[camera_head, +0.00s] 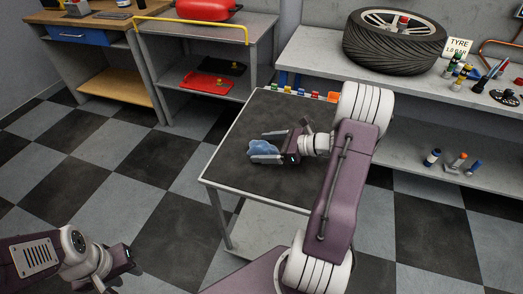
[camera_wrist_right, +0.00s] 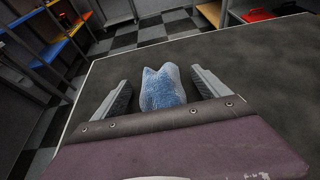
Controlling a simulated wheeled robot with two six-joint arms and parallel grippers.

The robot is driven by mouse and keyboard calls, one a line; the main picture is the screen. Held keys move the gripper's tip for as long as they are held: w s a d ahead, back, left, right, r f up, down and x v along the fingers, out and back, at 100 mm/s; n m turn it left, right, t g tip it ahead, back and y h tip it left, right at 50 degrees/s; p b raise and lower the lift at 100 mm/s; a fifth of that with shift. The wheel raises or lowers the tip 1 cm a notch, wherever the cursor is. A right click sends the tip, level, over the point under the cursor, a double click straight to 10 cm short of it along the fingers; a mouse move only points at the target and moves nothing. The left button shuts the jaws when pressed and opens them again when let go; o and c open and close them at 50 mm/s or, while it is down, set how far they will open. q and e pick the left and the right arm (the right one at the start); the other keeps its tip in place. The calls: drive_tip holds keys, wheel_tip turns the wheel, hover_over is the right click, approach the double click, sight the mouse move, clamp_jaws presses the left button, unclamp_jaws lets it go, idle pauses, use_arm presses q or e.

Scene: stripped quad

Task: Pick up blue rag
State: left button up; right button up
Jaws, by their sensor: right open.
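The blue rag (camera_head: 263,147) lies crumpled on the dark top of a small table (camera_head: 240,178), near its left edge. My right gripper (camera_head: 264,147) is low over the tabletop with its fingers on either side of the rag. In the right wrist view the rag (camera_wrist_right: 162,88) sits between the two open fingers (camera_wrist_right: 160,92), with a gap on each side. The lower part of the rag is hidden by the gripper body there. My left gripper (camera_head: 122,268) is at the lower left over the floor, away from the table; its fingers are unclear.
Small coloured items (camera_head: 300,93) line the table's back edge. Checkered floor (camera_head: 110,160) is clear on the left.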

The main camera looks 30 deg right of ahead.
drive_tip(key=shift+w+a+f, duration=0.15)
drive_tip(key=shift+w+a, duration=0.05)
drive_tip(key=c, duration=1.4)
drive_tip(key=shift+c, duration=0.2)
